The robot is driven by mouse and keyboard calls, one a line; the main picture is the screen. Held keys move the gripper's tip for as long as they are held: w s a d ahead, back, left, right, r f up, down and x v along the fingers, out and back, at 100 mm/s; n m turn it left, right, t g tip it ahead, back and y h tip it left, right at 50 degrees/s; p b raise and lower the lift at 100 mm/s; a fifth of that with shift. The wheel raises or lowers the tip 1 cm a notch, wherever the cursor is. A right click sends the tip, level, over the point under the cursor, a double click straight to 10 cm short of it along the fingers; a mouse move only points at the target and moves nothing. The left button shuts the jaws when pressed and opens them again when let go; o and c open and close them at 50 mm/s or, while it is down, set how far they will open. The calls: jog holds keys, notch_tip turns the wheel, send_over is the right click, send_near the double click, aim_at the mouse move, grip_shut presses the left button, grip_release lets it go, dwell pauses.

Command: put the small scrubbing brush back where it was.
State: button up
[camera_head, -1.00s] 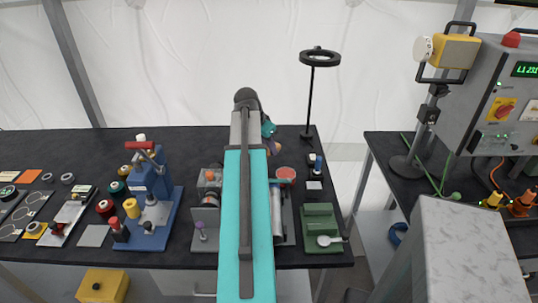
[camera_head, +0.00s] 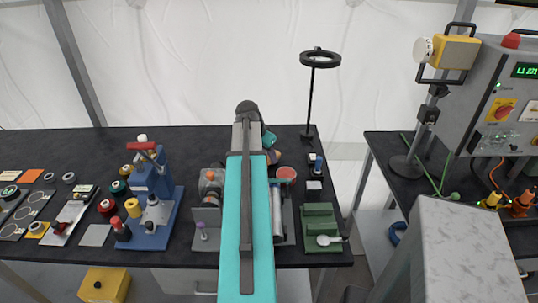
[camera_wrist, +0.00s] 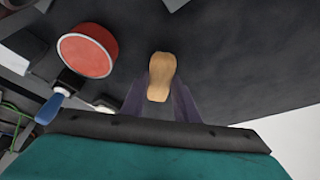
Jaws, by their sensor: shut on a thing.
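The small scrubbing brush (camera_wrist: 162,72) shows in the wrist view as a tan, rounded, wood-coloured body. My gripper (camera_wrist: 161,97) has its two purple-grey fingers shut on it, one on each side. Its bristles are not visible. Below it in the wrist view is dark worktop; I cannot tell whether the brush touches it. In the head view my gripper (camera_head: 272,154) is at the back right of the dark bench, mostly behind my arm, and the brush cannot be made out clearly there.
A round red-topped tin (camera_wrist: 87,50) and a blue-handled tool (camera_wrist: 60,100) lie left of the brush in the wrist view. In the head view a ring lamp (camera_head: 320,58) stands at the bench's back right. A green block (camera_head: 320,222) holds a spoon-like tool.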

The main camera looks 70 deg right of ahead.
jog(key=shift+f, duration=0.2)
jog(key=o, duration=1)
jog(key=shift+r, duration=0.1)
jog(key=b+v, duration=0.2)
jog(key=v, duration=1)
dwell(0.7)
